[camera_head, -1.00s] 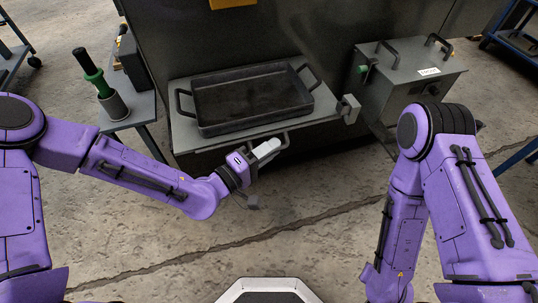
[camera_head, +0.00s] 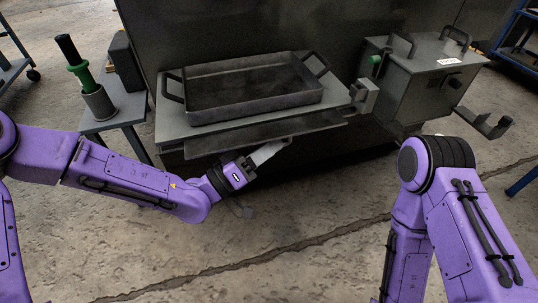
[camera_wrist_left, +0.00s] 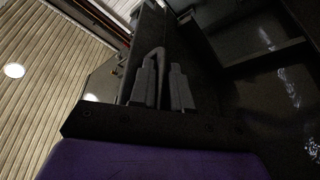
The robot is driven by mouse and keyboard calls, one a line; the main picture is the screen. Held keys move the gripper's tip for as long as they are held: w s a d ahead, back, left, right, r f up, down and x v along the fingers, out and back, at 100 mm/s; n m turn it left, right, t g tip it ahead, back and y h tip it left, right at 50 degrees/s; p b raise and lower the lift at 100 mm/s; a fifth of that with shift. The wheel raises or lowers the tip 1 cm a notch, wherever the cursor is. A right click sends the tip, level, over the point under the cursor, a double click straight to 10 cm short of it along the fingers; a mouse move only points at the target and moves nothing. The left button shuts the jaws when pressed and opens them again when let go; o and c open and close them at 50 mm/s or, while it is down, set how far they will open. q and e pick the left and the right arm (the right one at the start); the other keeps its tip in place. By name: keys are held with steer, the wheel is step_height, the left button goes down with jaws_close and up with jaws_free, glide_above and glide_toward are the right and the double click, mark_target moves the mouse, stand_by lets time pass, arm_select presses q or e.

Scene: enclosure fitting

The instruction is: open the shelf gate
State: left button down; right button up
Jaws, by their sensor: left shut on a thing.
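The shelf gate (camera_head: 262,137) shows in the head view as a dark, flat panel below the front edge of the grey shelf (camera_head: 180,128), tilted outward. My left gripper (camera_head: 266,153) is at the front of this panel, shut on its handle. In the left wrist view, the two fingers (camera_wrist_left: 163,88) close around a grey bar of the handle (camera_wrist_left: 155,56). The handle is mostly hidden behind the fingers in the head view. My right arm is at the right, with its gripper out of the picture.
A dark tray (camera_head: 310,97) with two handles sits on the shelf. A latch-like block (camera_head: 365,96) is at the shelf's right end. A grey box (camera_head: 430,85) stands at right. A side table (camera_head: 125,112) at left bears a green-collared tool (camera_head: 80,75). The floor in front is clear.

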arm_select(q)
steer(key=shift+w+f+m+b, duration=0.15)
steer(key=shift+m+b, duration=0.15)
steer(key=shift+m, duration=0.2)
